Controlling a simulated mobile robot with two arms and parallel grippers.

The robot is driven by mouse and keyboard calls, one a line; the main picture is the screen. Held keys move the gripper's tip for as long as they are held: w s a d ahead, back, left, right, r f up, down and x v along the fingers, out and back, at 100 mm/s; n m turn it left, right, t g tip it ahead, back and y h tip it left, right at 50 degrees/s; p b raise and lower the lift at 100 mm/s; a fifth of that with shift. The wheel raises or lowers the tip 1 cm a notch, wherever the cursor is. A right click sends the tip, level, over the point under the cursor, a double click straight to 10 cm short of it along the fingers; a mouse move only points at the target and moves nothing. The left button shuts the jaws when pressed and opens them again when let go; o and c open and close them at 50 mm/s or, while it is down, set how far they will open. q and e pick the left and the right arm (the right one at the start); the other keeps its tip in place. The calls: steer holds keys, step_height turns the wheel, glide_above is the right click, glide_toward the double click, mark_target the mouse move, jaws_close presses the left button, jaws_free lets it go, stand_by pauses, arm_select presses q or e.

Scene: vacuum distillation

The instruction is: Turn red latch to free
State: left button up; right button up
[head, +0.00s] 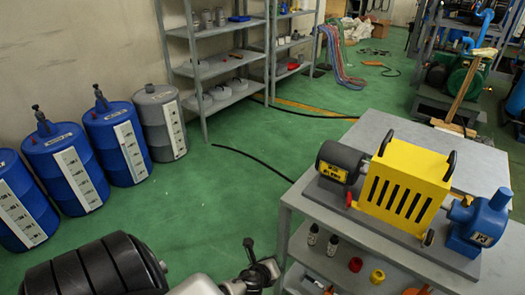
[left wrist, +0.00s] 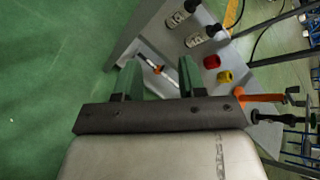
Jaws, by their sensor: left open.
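The red latch (head: 349,200) is a small red piece at the lower left edge of the yellow slotted guard (head: 405,180), beside the dark motor (head: 338,163). Its exact turn is too small to tell. It does not show in the left wrist view. My left gripper (left wrist: 159,78) is open, with two green fingers apart and nothing held between them. In the head view my left arm is at the bottom, left of the bench and well apart from the latch; its fingertips are not clear there. My right gripper is in neither view.
The grey bench (head: 375,133) carries the motor, guard and blue pump (head: 480,222). Its lower shelf holds two small bottles (left wrist: 200,36), a red cap (left wrist: 211,62), a yellow cap (left wrist: 225,77) and a screwdriver (left wrist: 152,66). Blue drums (head: 64,165) stand left; green floor between is mostly clear.

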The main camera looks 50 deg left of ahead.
arm_select(q)
steer(key=shift+s+a+f+n, duration=0.3)
steer(key=shift+s+f, duration=0.2)
steer(key=shift+f, duration=0.1)
steer(key=shift+c, duration=1.4)
steer(key=m+t+y+p, duration=0.2)
steer(key=m+t+y, duration=0.25)
steer(key=m, duration=0.25)
glide_toward(349, 204)
steer(key=w, duration=0.2)
steer(key=shift+y, duration=0.25)
steer(key=x, duration=1)
steer(key=shift+s+a+b, duration=0.15)
steer(key=shift+a+b, duration=0.15)
jaws_close()
